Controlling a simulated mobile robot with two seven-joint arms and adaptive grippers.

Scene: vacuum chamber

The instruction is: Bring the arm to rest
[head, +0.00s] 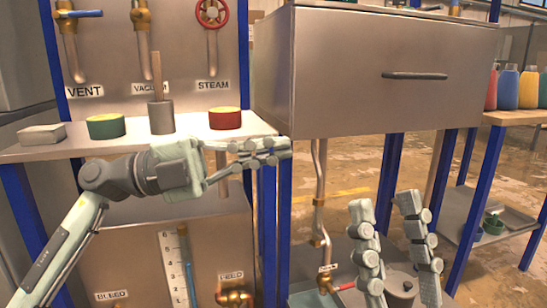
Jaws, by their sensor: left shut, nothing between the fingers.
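My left arm (70,235) reaches in from the left, bent at the wrist, in front of the steel shelf. My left gripper (284,147) points right with its fingers together and nothing between them. It appears just below the lower left corner of the big steel box (340,75); I cannot tell the gap. My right gripper (384,203) rises from the bottom right with its two fingers pointing up and spread apart. No object shows held between them. The rest of my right arm is out of view.
The shelf (60,150) holds a grey block (42,135), a green tub (106,127), a grey pot (161,118) with a stick and a red tub (224,119). A red-handled valve (340,287) is beside my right gripper. Bottles (508,87) stand far right.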

